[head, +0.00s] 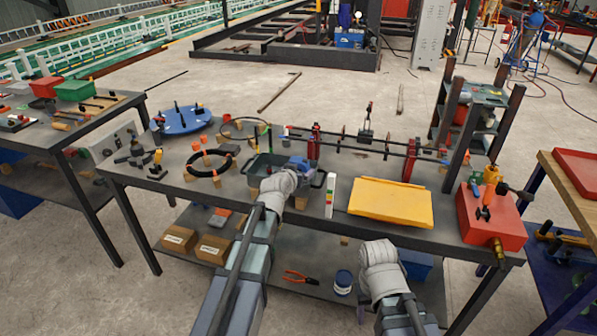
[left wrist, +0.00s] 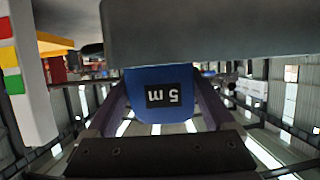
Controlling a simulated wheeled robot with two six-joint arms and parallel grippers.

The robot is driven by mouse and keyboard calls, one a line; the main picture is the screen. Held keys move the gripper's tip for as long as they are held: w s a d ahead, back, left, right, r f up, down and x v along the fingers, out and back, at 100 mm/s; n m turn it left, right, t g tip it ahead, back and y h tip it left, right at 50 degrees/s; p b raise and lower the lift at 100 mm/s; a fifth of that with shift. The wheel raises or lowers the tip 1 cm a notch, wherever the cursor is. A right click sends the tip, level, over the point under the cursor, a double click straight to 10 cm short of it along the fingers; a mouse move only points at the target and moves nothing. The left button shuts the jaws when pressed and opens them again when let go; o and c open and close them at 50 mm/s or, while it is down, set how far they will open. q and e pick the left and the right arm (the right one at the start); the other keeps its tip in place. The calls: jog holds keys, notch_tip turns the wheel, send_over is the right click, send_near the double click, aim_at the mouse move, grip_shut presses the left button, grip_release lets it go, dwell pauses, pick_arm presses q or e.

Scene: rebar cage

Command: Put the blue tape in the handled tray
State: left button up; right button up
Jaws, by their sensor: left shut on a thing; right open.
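The blue tape (left wrist: 172,98), a tape measure with an upside-down "5 m" label, is between the two fingers of my left gripper (left wrist: 160,105) in the left wrist view. In the head view my left gripper (head: 297,168) is at the right end of the handled tray (head: 258,180), a dark grey-green open tray on the table. The blue tape shows there as a small blue patch, partly hidden by my wrist. A grey surface covers the top of the wrist view; I cannot tell if it is the tray. My right gripper (head: 366,295) is low at the table's front, mostly hidden by its wrist.
A red box (head: 488,216) sits at the table's right end.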

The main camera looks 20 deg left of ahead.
pick_arm(q)
jog(key=o, duration=1.4)
jog(key=shift+r+p, duration=0.6)
jog(key=shift+p, duration=0.1)
jog(key=p+v, duration=0.5)
jog(key=v, duration=0.7)
jog(key=s+d+f+m+g+h, duration=0.25)
jog(key=s+d+f+g, duration=0.65)
jog(key=d, duration=0.5)
jog(key=s+d+f+g+y, duration=0.1)
jog(key=s+f+g+y, duration=0.1)
jog(key=s, duration=0.5)
jog(key=s+d+f+g+y, duration=0.1)
jog(key=s+f+g+y, duration=0.1)
jog(key=s, duration=0.6)
jog(key=shift+f+m+g, duration=0.25)
jog(key=shift+m+g, duration=0.2)
jog(key=shift+g, duration=0.05)
